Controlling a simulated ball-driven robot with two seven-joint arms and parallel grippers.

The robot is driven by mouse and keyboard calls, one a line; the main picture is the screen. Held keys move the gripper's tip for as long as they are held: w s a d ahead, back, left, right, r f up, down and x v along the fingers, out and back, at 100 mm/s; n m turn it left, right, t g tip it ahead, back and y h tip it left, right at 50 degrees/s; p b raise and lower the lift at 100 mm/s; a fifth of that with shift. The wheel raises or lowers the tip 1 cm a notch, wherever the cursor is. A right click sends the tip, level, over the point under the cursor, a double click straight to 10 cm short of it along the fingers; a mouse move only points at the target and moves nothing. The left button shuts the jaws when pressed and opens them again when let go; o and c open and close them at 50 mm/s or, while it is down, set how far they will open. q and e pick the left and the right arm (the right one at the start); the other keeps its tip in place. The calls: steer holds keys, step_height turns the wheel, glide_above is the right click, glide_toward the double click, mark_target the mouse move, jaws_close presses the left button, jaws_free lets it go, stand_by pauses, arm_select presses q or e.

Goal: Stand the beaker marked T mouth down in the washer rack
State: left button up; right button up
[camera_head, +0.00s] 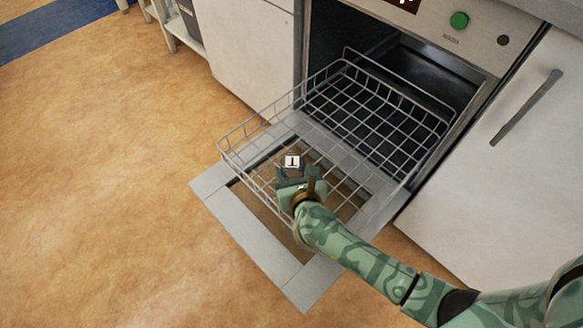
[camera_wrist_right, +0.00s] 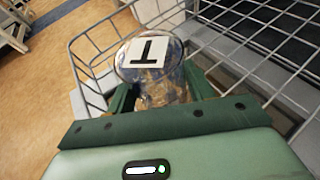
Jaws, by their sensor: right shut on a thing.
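The clear glass beaker (camera_head: 291,168) bears a white label with a black T. My right gripper (camera_head: 293,179) is shut on it, over the front part of the pulled-out washer rack (camera_head: 352,101). In the right wrist view the beaker (camera_wrist_right: 172,88) stands between the two green fingers of the gripper (camera_wrist_right: 160,95). The label lies across its round end facing the camera, and the glass runs away below it. Its far end is hidden by the gripper, so I cannot tell whether it touches the wires. My left gripper is not in view.
The open washer door (camera_head: 232,220) lies flat under the rack. The rack has raised wire sides and looks otherwise empty. A white cabinet (camera_head: 245,50) stands to the left and a handled door (camera_head: 490,150) to the right. The floor at left is clear.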

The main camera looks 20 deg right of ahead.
steer(key=shift+f, duration=0.1)
stand_by(0.3)
steer(key=shift+f+b, duration=0.35)
steer(key=shift+f, duration=0.1)
steer(key=o, duration=1.2)
steer(key=shift+c, duration=0.2)
